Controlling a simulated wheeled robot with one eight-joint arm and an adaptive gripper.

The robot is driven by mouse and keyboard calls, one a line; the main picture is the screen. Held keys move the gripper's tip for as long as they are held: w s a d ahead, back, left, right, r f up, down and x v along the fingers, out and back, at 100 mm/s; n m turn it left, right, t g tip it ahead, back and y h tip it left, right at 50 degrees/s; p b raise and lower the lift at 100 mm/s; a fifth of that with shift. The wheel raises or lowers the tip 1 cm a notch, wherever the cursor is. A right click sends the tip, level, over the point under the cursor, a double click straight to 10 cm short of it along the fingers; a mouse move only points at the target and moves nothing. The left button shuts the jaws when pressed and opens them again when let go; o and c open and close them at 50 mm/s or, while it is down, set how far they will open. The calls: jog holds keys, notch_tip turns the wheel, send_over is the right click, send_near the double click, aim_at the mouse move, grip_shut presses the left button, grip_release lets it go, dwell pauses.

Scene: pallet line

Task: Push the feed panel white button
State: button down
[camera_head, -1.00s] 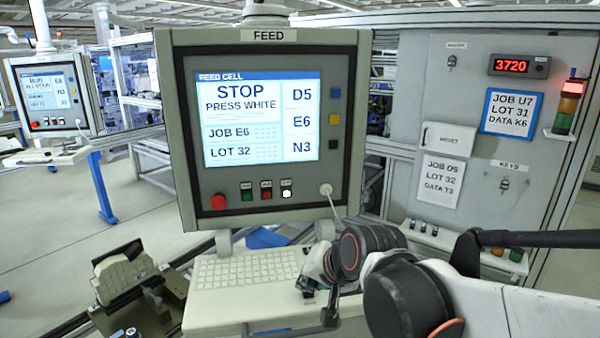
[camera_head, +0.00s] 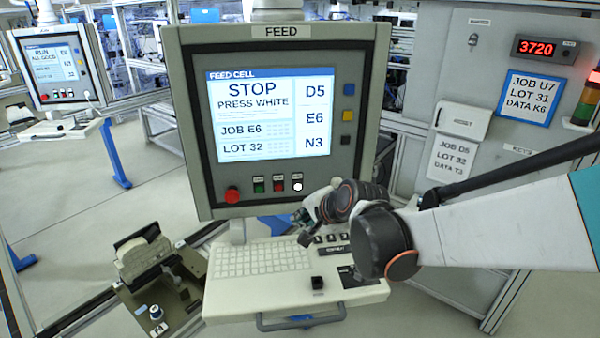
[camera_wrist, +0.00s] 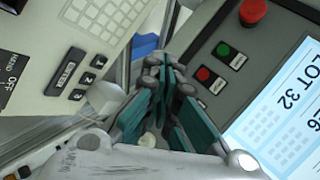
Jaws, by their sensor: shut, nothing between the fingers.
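The FEED panel (camera_head: 212,198) stands upright, with a lit screen (camera_head: 270,115) reading STOP, PRESS WHITE. Its white button (camera_head: 297,187) is at the right end of a row, beside a red button (camera_head: 279,187) and a green button (camera_head: 259,187). My gripper (camera_head: 302,222) is shut and empty, just below and right of the white button in the head view. In the wrist view my gripper (camera_wrist: 160,68) is beside the panel's red button (camera_wrist: 203,74) and green button (camera_wrist: 223,50). The white button is hidden there behind my fingers. I cannot tell whether they touch the panel.
A keyboard shelf (camera_head: 250,262) juts out below the panel, under my gripper. A large red knob (camera_head: 232,195) is at the panel's lower left. A grey cabinet (camera_head: 470,105) stands right. A fixture (camera_head: 145,255) stands at the lower left.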

aim_at(298, 186)
jog(key=shift+w, duration=0.15)
jog(key=shift+w+a+b, duration=0.1)
jog(key=shift+w+a, duration=0.15)
jog(key=shift+w, duration=1.15)
jog(key=shift+w+a+b, duration=0.1)
jog(key=shift+w+a, duration=0.1)
jog(key=shift+w, duration=1.2)
jog(key=shift+w+a+b, duration=0.1)
jog(key=shift+w+a, duration=0.15)
jog(key=shift+w, duration=1.15)
jog(key=shift+w, duration=0.15)
jog(key=shift+w, duration=0.25)
jog(key=shift+w+a+b, duration=0.15)
jog(key=shift+w+b, duration=0.2)
jog(key=shift+w, duration=0.15)
jog(key=shift+s, duration=0.9)
